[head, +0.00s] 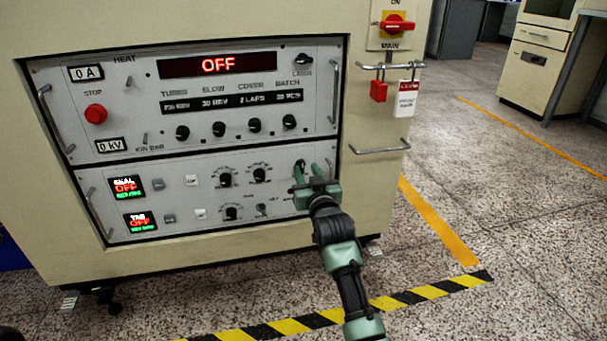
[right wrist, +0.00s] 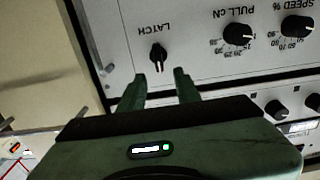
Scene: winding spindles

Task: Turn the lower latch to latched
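The lower latch is a small black knob (right wrist: 158,55) beside the word LATCH on the lower grey panel, seen upside down in the right wrist view. In the head view the right gripper (head: 314,172) is at the right end of the lower panel and largely covers this knob. My left gripper is not in view.
The upper panel has its own latch knob (head: 304,59) and a metal handle (head: 334,92). Dials (head: 259,175) sit left of my gripper. A rail handle (head: 380,146) and a red padlock (head: 378,91) are to its right. Open floor lies in front of the cabinet.

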